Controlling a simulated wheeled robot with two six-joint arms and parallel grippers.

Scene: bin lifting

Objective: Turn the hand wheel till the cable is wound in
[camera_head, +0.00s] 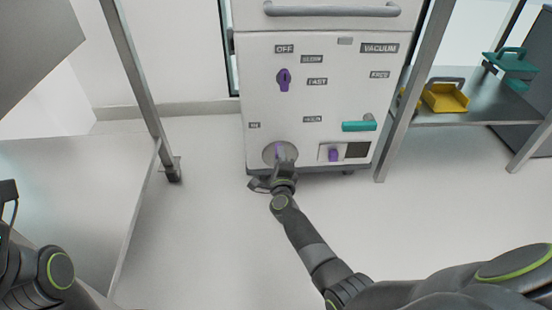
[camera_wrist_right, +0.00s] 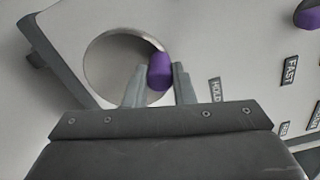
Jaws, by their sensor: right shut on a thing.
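The hand wheel is a grey disc (camera_head: 270,153) low on the left of the white machine's front. It also shows in the right wrist view (camera_wrist_right: 108,62). Its purple handle (camera_wrist_right: 159,72) stands near the disc's right rim in that view. My right gripper (camera_head: 280,160) is at the wheel, its two grey fingers (camera_wrist_right: 156,82) shut on the purple handle. The gripper partly hides the wheel in the head view. No cable can be made out for certain. Part of my left arm shows at the left edge, but its fingers do not.
The white machine (camera_head: 330,95) also bears a purple knob (camera_head: 284,78), a teal handle (camera_head: 358,126) and a small purple knob (camera_head: 333,155) by a dark panel. Shelving with a yellow bin (camera_head: 446,97) stands right, a table (camera_head: 75,190) left. The floor between is clear.

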